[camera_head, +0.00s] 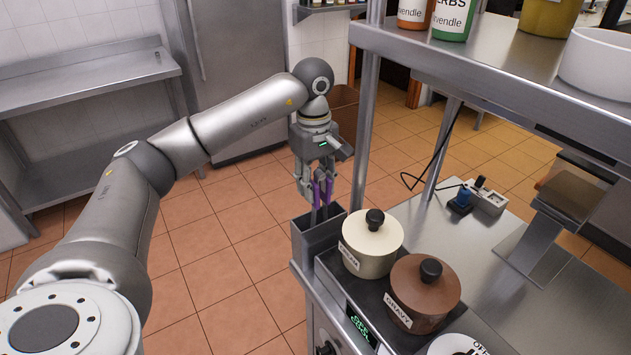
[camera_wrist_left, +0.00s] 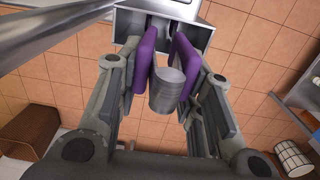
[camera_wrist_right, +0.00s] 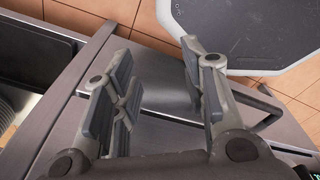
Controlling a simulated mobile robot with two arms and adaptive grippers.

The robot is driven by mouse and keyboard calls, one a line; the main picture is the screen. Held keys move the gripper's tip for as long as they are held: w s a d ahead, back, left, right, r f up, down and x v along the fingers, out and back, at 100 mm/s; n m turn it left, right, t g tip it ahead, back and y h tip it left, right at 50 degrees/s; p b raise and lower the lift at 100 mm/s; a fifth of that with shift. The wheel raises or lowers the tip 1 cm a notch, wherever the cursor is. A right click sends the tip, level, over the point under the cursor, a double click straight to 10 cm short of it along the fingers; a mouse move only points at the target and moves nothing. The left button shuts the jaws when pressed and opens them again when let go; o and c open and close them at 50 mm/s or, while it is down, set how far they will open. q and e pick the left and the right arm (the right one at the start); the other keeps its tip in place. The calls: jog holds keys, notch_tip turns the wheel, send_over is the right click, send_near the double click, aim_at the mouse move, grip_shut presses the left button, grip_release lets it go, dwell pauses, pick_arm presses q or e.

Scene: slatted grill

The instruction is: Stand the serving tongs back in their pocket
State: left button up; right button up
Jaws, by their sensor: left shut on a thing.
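The serving tongs (camera_head: 328,190), with purple grips and metal arms, are held upright in my left gripper (camera_head: 319,187). In the left wrist view, the purple grips of the tongs (camera_wrist_left: 147,58) lie between the fingers of my left gripper (camera_wrist_left: 165,72), with the rounded metal end toward the camera. The pocket (camera_head: 316,240), a grey metal box at the counter's corner, is directly below. The tongs' lower ends reach its mouth; how deep they sit is hidden. The pocket also shows in the left wrist view (camera_wrist_left: 128,24). My right gripper (camera_wrist_right: 155,90) is open and empty.
A cream-lidded pot (camera_head: 365,250) and a brown gravy pot (camera_head: 424,300) sit beside the pocket. A shelf post (camera_head: 364,130) stands close to the right of my left gripper. An upper shelf (camera_head: 500,85) overhangs the counter. Open floor lies left of the pocket.

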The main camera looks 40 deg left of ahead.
pick_arm(q)
jog(key=shift+f+b, duration=0.5)
jog(key=shift+f, duration=0.4)
jog(key=o, duration=1.3)
notch_tip(320, 180, up, 12)
jog(key=shift+a, duration=0.2)
